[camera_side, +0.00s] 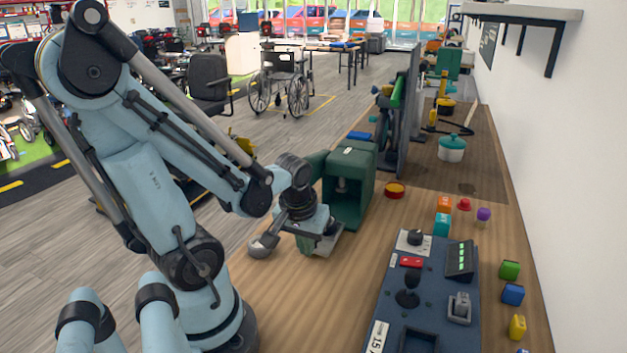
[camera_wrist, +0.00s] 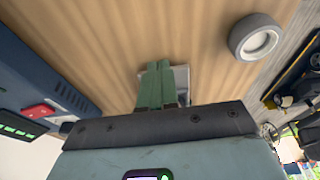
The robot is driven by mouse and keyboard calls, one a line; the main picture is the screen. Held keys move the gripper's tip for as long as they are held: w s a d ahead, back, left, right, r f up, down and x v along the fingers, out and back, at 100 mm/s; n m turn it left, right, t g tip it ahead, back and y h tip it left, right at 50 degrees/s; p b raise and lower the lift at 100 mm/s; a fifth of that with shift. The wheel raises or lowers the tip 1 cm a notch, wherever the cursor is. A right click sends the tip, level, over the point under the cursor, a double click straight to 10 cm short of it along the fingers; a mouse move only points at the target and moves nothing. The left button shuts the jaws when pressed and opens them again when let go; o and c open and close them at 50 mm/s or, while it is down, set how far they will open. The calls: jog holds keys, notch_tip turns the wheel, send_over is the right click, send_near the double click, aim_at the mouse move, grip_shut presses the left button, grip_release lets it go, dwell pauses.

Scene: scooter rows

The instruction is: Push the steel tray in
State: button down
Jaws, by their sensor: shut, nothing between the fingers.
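The steel tray (camera_side: 327,243) is a small grey metal piece low at the front of a green box-shaped housing (camera_side: 353,188) on the wooden bench. In the side view it sticks out toward my arm; how far it runs inside is hidden. My gripper (camera_side: 304,246) is low over the bench, right beside the tray, its green fingers shut and empty. In the wrist view the fingers (camera_wrist: 157,66) point at the bench, and part of the tray (camera_wrist: 181,77) shows behind them. I cannot tell whether they touch it.
A grey round object (camera_side: 262,246) stands left of my gripper. A blue control panel (camera_side: 425,290) with joystick and knobs lies at right. Several coloured blocks (camera_side: 512,294) lie beyond it.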

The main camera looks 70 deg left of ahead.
jog(key=shift+w+a, duration=1.4)
jog(key=shift+w+a, duration=1.4)
jog(key=shift+w+a, duration=1.4)
jog(key=shift+w+a, duration=0.4)
jog(key=shift+s+d+v, duration=0.1)
jog(key=shift+d+v, duration=0.05)
jog(key=shift+v, duration=1.2)
jog(key=shift+s+d+v, duration=0.15)
jog(key=shift+v, duration=1.15)
